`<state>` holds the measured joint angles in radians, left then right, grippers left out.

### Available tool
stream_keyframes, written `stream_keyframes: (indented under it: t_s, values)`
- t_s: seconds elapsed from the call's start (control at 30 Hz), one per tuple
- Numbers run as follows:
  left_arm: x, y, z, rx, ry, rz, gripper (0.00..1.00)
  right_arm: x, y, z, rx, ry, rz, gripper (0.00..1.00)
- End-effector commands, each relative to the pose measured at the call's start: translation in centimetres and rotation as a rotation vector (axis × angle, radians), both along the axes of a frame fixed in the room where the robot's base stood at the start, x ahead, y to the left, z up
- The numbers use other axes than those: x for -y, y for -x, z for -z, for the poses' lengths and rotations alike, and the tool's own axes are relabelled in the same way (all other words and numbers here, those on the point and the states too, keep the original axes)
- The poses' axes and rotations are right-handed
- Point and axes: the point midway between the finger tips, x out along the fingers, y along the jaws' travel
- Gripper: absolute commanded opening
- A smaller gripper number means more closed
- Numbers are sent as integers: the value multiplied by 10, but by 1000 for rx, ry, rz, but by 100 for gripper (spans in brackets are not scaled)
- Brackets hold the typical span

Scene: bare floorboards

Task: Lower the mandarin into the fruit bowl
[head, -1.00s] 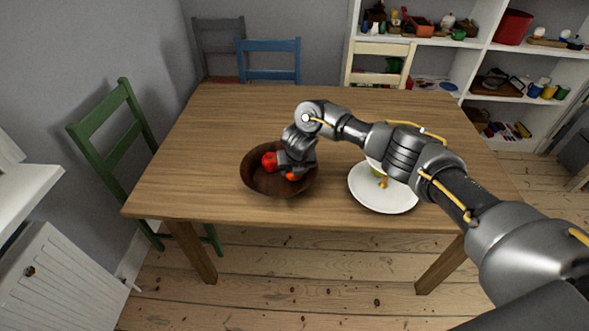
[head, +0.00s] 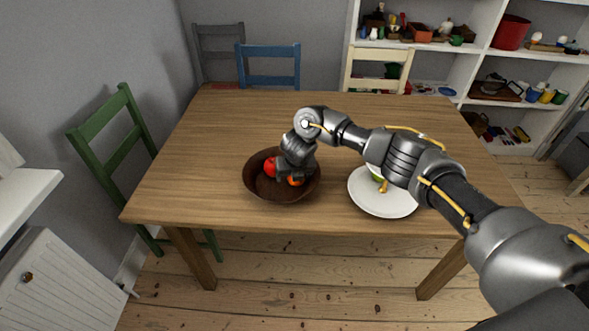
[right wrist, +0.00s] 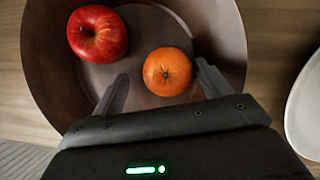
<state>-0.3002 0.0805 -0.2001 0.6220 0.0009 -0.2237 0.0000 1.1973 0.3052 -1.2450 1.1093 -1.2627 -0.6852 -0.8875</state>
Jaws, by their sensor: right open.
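The brown fruit bowl (head: 256,187) stands on the table near its front edge; it fills much of the right wrist view (right wrist: 45,70). The orange mandarin (right wrist: 167,72) lies in the bowl and shows partly in the head view (head: 295,181). My right gripper (right wrist: 160,82) is open, its fingers apart on either side of the mandarin, reaching down into the bowl. In the head view the right gripper (head: 290,174) partly covers the mandarin. A red apple (right wrist: 97,34) lies in the bowl to the left of the mandarin. My left gripper is not in view.
A white plate (head: 372,205) with a green and a yellowish item, partly hidden by my right arm, stands right of the bowl. The wooden table (head: 210,130) is clear at the left and back. Chairs stand around it; shelves are behind.

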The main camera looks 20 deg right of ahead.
Motion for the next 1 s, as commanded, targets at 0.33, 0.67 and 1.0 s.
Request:
stream_keyframes:
  t_s: [0.33, 0.67, 1.0]
  values:
    - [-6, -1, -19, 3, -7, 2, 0, -3, 23, -72, 8, 2, -4, 78]
    - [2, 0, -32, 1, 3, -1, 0, -4, 39, -99, 3, 1, -1, 78]
    - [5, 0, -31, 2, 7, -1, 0, -5, 40, -99, 1, -1, 0, 78]
